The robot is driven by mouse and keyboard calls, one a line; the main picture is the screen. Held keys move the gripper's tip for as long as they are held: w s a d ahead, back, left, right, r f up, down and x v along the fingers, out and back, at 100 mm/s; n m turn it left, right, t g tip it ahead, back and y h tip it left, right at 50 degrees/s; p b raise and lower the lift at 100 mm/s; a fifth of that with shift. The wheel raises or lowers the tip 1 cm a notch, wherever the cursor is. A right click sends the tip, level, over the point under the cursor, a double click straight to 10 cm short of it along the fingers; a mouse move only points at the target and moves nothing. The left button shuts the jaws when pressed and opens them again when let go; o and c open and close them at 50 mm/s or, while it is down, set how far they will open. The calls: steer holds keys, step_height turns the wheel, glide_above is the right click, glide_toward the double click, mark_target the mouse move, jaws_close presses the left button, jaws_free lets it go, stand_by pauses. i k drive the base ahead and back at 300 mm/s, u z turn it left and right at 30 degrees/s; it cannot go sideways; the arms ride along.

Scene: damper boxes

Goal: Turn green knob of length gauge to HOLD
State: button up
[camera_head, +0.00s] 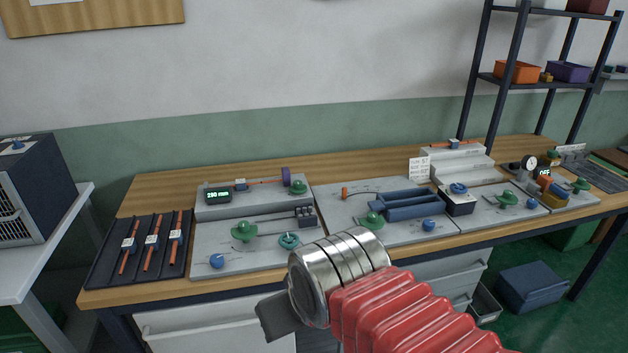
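The length gauge (235,208) looks to be the raised grey unit at the left of the bench, with a lit green display (217,195) that seems to read about 290 mm. A green knob (298,187) is at its right end, beside a purple disc (286,176) and an orange rod. Its pointer and any HOLD mark are too small to read. My arm, with red bellows and a silver wrist, fills the bottom centre in front of the bench. A dark grey part of my gripper (278,317) shows left of the wrist, well away from the knob; its fingers cannot be made out.
More green knobs (243,231) (372,220) and blue knobs (217,261) sit on the lower panels. A black tray (112,222) with orange rods lies at the left. A dark shelf rack (515,75) rises at the back right.

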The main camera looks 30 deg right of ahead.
mark_target(297, 187)
steer(key=u, duration=0.05)
steer(key=i, duration=1)
steer(key=z, duration=0.1)
